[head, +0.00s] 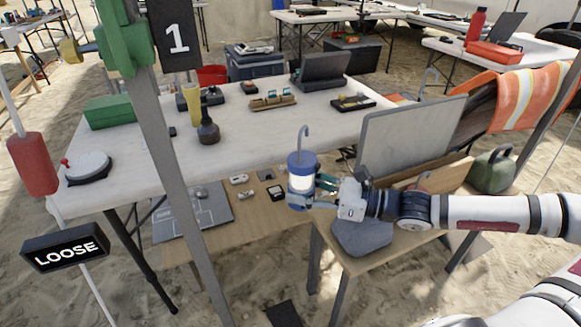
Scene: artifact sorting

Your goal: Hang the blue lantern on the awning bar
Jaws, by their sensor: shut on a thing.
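The blue lantern (301,167) is upright in the middle of the head view, with a blue cap, a pale glowing middle and a grey hook on top. My gripper (300,203) is shut on its lower part, reaching in from the right. The lantern is held in the air in front of the white table's near edge and above the lower wooden table. Its hook is free and touches nothing that I can see. I cannot make out which part of the scene is the awning bar; a grey slanting post (165,150) stands at the left.
The white table (240,137) holds a dark bottle (208,127), a green box (110,111) and several small items. A grey panel (408,138) stands upright behind my arm. A red lantern (33,163) and a "LOOSE" sign (66,247) are at the left.

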